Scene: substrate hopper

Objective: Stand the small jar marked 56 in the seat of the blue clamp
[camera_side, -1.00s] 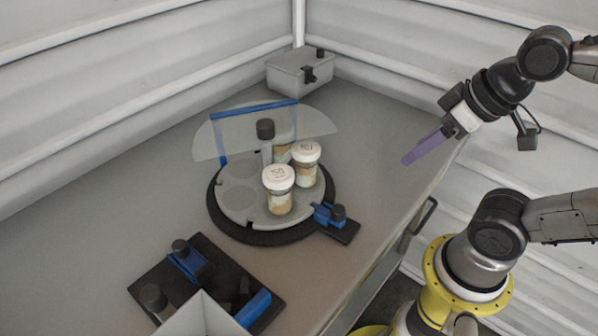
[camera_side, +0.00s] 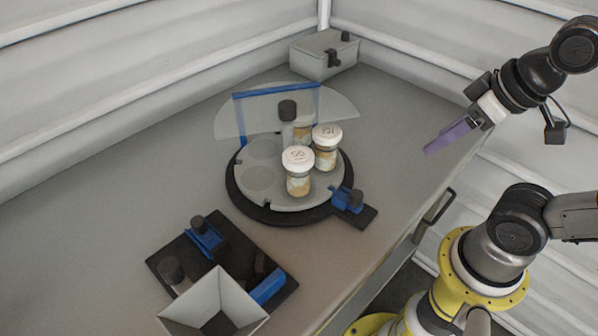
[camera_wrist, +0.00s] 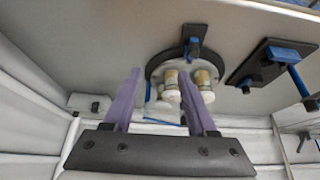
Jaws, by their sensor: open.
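Two jars with white lids and tan contents stand on the round turntable (camera_side: 262,181) in the side view: a nearer jar (camera_side: 298,172) and one behind it to the right (camera_side: 326,148). A third stands partly hidden behind them. The lid marks are too small to read surely. A black plate (camera_side: 172,262) with a blue clamp (camera_side: 206,238) and another blue block (camera_side: 268,287) lies at lower left; its seat is not clear. My gripper (camera_side: 430,149), with purple fingers, is open and empty, up and right of the turntable. The wrist view shows the fingers apart (camera_wrist: 160,76), with jars beyond.
A clear shield (camera_side: 342,107) in a blue frame stands behind the jars, beside a dark-topped post (camera_side: 287,111). A blue latch (camera_side: 347,199) sits at the turntable's edge. A white open hopper (camera_side: 188,313) overlaps the plate. A grey box (camera_side: 312,58) stands at the back.

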